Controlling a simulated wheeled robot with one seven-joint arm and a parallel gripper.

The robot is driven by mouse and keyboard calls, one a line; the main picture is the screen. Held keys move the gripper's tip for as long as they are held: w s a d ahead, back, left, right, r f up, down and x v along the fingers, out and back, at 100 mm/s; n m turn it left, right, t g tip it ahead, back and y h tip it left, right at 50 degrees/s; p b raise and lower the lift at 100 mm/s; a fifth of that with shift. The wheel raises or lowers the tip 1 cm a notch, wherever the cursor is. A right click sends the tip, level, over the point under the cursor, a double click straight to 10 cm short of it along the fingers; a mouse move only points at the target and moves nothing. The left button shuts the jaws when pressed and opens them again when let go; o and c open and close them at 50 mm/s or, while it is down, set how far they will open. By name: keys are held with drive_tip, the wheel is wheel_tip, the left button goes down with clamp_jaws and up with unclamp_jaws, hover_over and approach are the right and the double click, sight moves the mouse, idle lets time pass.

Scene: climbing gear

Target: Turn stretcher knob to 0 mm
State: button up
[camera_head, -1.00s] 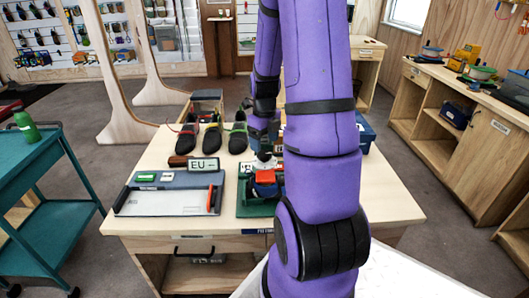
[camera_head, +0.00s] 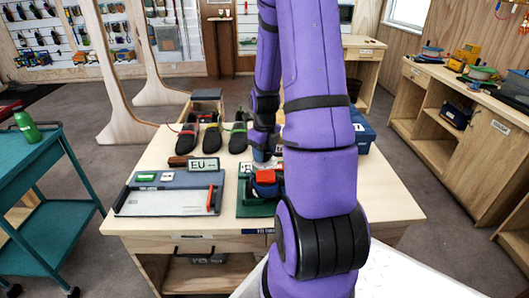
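The shoe stretcher appears to be the small device on the green base (camera_head: 249,209) at the table's front middle. A red block (camera_head: 265,175) and a dark blue part sit on it. Its knob is not distinguishable; my purple arm covers the right side of the device. My gripper (camera_head: 262,158) is small and partly hidden at the end of the arm, just above and behind the red block. Its fingers cannot be made out, nor whether it touches anything.
A measuring board (camera_head: 150,203) with an orange-red pen lies to the left, with an "EU" display (camera_head: 203,164) behind it. Several climbing shoes (camera_head: 212,137) stand farther back. A blue box (camera_head: 363,137) is at right. The table's right front is clear.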

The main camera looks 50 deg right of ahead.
drive_tip(key=shift+n, duration=0.3)
